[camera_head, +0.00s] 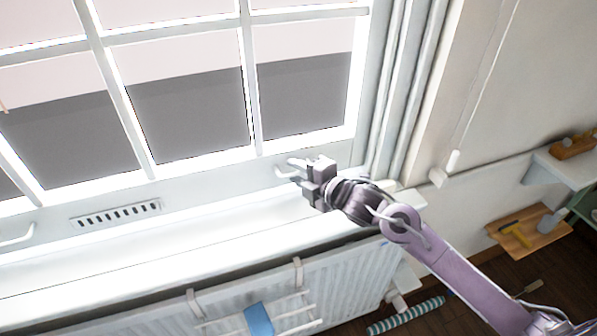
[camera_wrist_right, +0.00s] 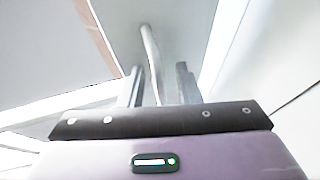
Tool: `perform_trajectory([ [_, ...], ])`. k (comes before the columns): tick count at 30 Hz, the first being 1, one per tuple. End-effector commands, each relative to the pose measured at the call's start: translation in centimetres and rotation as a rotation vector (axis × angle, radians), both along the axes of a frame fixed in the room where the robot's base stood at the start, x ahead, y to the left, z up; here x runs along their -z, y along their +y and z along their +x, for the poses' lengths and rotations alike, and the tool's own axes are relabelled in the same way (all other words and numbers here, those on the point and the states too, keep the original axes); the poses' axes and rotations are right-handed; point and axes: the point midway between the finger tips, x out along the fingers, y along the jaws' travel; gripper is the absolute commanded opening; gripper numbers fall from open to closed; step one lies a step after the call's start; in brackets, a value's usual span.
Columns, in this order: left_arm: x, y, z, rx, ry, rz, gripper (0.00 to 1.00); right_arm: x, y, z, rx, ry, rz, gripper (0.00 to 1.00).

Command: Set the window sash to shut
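The white window sash (camera_head: 205,178) with its grid of panes fills the upper left of the head view. Whether a gap lies under its bottom rail, I cannot tell. A curved white handle (camera_head: 283,172) is on the rail's right part, and a second handle (camera_head: 18,238) is at the far left. My right gripper (camera_head: 303,171) is at the right handle. In the right wrist view its two fingers (camera_wrist_right: 160,88) are apart, and the pale handle bar (camera_wrist_right: 151,50) runs between them, with space beside the right finger. My left gripper is out of view.
Below the sash are a white sill (camera_head: 190,242) and a radiator (camera_head: 350,280) with a rack and blue cloth (camera_head: 259,319). A blind cord with a white pull (camera_head: 453,161) hangs at the right. A wooden board (camera_head: 530,235) and striped roll (camera_head: 406,316) lie lower right.

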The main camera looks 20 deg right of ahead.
Motion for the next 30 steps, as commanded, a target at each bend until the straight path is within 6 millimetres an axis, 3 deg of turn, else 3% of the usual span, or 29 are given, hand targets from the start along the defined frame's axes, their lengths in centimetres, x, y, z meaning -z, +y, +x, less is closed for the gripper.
perform_trajectory([
  [1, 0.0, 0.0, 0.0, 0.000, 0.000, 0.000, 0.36, 0.0, 0.0, 0.0, 0.000, 0.000, 0.000, 0.28],
  [8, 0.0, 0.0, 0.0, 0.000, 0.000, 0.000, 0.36, 0.0, 0.0, 0.0, 0.000, 0.000, 0.000, 0.00],
  [17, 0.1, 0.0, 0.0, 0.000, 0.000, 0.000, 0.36, 0.1, 0.0, 0.0, 0.000, 0.000, 0.000, 0.00],
  [25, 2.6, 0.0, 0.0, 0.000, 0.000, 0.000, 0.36, 3.7, 0.0, -0.1, 0.000, 0.011, -0.003, 0.00],
  [30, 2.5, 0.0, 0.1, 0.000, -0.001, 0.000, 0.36, 4.1, 0.0, -0.2, -0.001, 0.017, -0.006, 0.00],
])
